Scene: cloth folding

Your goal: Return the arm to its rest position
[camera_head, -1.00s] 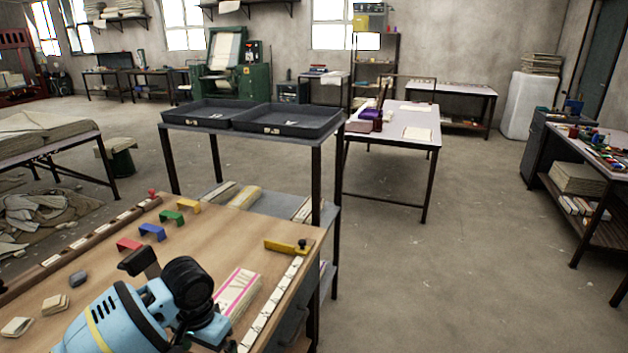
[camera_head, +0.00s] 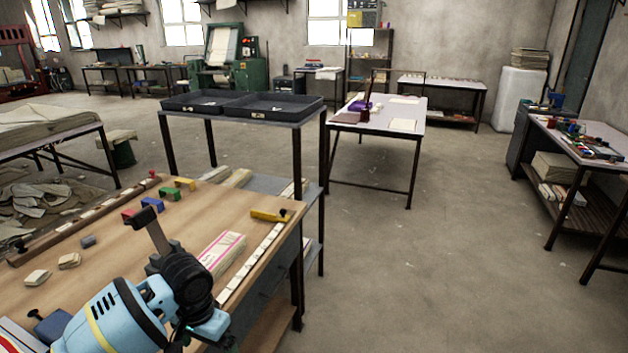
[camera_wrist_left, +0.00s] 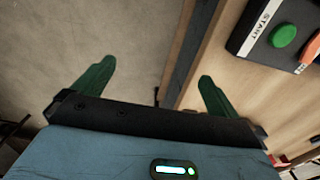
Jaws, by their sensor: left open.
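My light blue arm (camera_head: 115,315) with its black joint (camera_head: 187,285) is at the bottom left of the head view, over the near corner of the wooden worktable (camera_head: 120,250). Its fingertips cannot be made out there. In the left wrist view my left gripper (camera_wrist_left: 156,70) shows two green fingers spread apart, with nothing between them. Beyond them are bare floor and the table's edge. My right gripper is in neither view.
On the worktable are a pink-striped stack (camera_head: 222,254), coloured brackets (camera_head: 150,205) and a yellow block (camera_head: 270,215). A START box (camera_wrist_left: 270,35) with a green button is near the gripper. A rack with black trays (camera_head: 195,102) stands behind. The floor on the right is clear.

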